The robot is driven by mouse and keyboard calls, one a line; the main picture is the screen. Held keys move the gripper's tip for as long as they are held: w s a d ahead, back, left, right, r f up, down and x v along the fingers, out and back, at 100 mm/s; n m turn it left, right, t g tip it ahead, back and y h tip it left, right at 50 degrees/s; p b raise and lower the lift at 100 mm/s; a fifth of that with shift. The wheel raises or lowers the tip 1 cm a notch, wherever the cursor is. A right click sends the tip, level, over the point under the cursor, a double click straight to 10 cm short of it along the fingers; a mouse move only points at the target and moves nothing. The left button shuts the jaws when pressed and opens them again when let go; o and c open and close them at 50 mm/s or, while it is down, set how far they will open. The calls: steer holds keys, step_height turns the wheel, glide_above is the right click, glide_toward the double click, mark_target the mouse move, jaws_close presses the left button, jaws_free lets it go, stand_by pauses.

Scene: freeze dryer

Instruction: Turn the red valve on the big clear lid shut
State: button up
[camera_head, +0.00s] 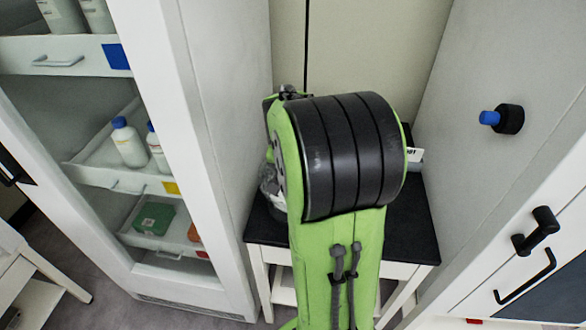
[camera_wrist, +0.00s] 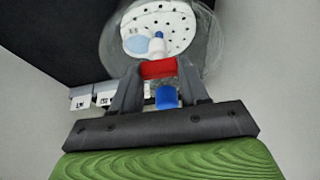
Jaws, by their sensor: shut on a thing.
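In the wrist view the red valve (camera_wrist: 158,68) sits between the two fingers of my gripper (camera_wrist: 158,80). The fingers are shut on it. A blue part (camera_wrist: 167,97) shows just below the red valve, between the fingers. Behind it is the big clear lid (camera_wrist: 113,45), round and see-through, with a white perforated plate (camera_wrist: 180,30) visible through it. In the head view my green and black arm covers most of the dryer and hides my gripper and the valve. Which way the valve points is hard to tell.
In the head view a dark-topped table (camera_head: 405,235) stands between a white cabinet with bottles (camera_head: 225,130) on the left and a white unit (camera_head: 480,110) on the right. A blue-tipped black knob (camera_head: 508,119) sticks out from the right unit. Small labelled white boxes (camera_wrist: 106,92) stand beside the lid.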

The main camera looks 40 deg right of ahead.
steer(key=o, duration=0.8)
steer(key=p+v, duration=0.4)
steer(key=v, duration=1.1)
steer(key=shift+r, duration=0.4)
